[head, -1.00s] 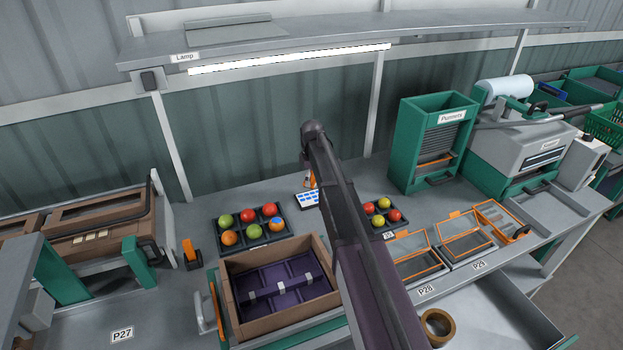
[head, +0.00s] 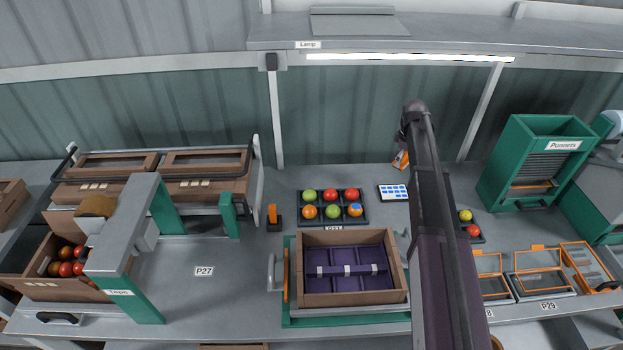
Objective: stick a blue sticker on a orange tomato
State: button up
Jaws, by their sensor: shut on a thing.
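The black tray (head: 363,222) holds green, red and orange tomatoes in two rows. One orange tomato (head: 309,212) sits at the front left and shows no sticker. The front right orange tomato (head: 354,215) bears a blue patch on top that looks like a sticker (head: 355,209). A white sheet of blue stickers (head: 393,192) lies right of the tray. My gripper (head: 401,160), partly hidden by my arm, is above and behind the sheet. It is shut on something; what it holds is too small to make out.
A brown crate with a purple insert (head: 303,270) stands in front of the tray. Another small tray with tomatoes (head: 480,238) is right of my arm. The P27 bench area (head: 225,255) is clear.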

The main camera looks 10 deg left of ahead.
notch_tip(320, 180, up, 9)
jog(key=p, duration=0.7)
jog(key=shift+f, duration=0.15)
jog(key=shift+s, duration=0.1)
